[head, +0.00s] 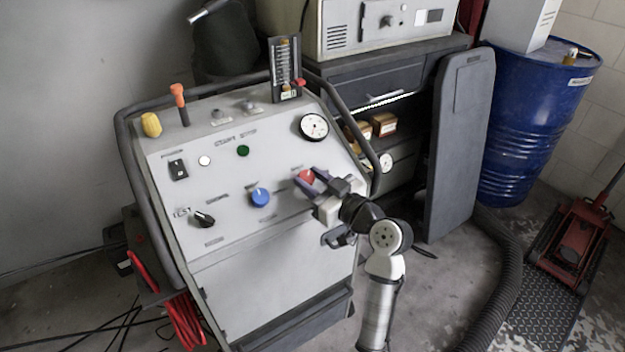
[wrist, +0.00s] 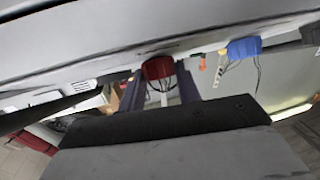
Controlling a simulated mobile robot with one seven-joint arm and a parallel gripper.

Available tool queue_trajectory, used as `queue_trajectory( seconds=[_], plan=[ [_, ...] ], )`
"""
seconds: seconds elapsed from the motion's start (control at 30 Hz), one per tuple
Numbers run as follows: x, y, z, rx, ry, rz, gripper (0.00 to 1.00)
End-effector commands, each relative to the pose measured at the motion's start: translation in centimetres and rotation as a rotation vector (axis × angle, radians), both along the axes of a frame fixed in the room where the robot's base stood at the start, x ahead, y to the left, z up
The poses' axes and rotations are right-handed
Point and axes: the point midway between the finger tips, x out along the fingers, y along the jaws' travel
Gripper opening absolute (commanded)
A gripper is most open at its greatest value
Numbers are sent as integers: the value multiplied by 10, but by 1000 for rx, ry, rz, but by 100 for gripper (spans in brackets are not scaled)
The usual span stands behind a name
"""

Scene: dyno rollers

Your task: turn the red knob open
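The red knob (head: 306,175) is on the sloped front panel of the grey machine (head: 235,285), right of the blue knob (head: 260,197). My gripper (head: 309,181) is at the red knob, with its two dark fingers on either side of it. In the wrist view the red knob (wrist: 158,68) shows between the fingertips of my gripper (wrist: 160,80). The fingers look parted, with a narrow gap beside the knob; whether they touch it is not clear. The fingers hide part of the knob in the head view.
The blue knob also shows in the wrist view (wrist: 243,47). A black switch (head: 204,219) is at the panel's lower left. A round gauge (head: 313,126) is above the red knob. A dark tube rail (head: 350,130) runs along the panel's right edge.

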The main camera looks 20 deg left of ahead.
Motion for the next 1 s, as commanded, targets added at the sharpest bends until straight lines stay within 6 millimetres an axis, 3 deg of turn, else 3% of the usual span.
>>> queue_trajectory(
  seconds=[0.1, 0.47, 1.0],
  plan=[
    [0, 0, 0, 0, 0, 0, 10],
    [-2, 1, 0, 21, 29, -62, 10],
    [-8, 6, 6, 142, 191, -428, 10]
  ],
)
